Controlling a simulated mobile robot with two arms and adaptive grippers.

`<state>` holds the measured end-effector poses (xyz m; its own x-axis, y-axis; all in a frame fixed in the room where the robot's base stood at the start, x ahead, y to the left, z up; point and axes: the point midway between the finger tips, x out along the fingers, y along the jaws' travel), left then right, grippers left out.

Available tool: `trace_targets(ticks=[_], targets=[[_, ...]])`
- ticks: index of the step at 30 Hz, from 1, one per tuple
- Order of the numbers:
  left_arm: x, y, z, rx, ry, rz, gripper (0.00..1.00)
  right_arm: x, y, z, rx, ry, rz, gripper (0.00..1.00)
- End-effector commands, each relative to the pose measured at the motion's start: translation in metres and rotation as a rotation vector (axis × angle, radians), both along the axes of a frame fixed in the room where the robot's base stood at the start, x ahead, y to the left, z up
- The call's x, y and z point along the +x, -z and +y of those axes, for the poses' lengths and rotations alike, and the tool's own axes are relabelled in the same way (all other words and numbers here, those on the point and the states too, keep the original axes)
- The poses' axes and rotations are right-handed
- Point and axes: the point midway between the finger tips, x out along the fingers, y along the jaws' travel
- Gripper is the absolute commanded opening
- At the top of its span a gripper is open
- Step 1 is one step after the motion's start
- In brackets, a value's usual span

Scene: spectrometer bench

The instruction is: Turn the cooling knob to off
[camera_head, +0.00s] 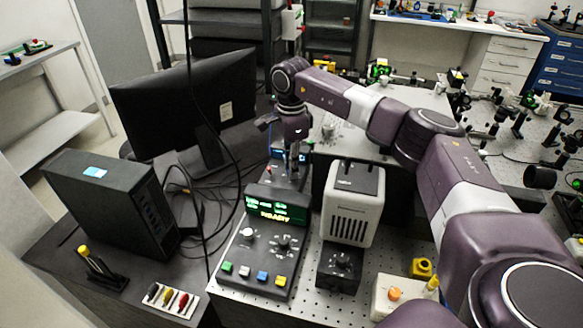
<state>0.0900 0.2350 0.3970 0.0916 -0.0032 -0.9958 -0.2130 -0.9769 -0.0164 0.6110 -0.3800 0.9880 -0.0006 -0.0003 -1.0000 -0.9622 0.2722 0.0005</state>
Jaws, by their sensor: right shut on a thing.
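My right gripper (294,166) points down over a small dark control unit (268,182) with a blue display, behind the front console. Its fingers are shut on a small part on top of that unit, which I take to be the cooling knob. The fingers hide the part, so I cannot read its label or its setting. My right arm reaches in from the right, over the white unit. My left gripper is not in view.
The front console (266,262) has a lit green display, knobs and coloured buttons. A white vented unit (350,205) stands right of it, above a black box with a knob (342,262). A monitor (190,100), cables and a black computer (110,200) crowd the left.

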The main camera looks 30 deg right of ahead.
Motion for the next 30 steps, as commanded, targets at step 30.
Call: trace_targets(ticks=[30], targets=[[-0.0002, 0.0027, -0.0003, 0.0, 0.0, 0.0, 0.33, 0.0016, -0.0022, 0.0003, 0.001, -0.213, -0.007, 0.2]])
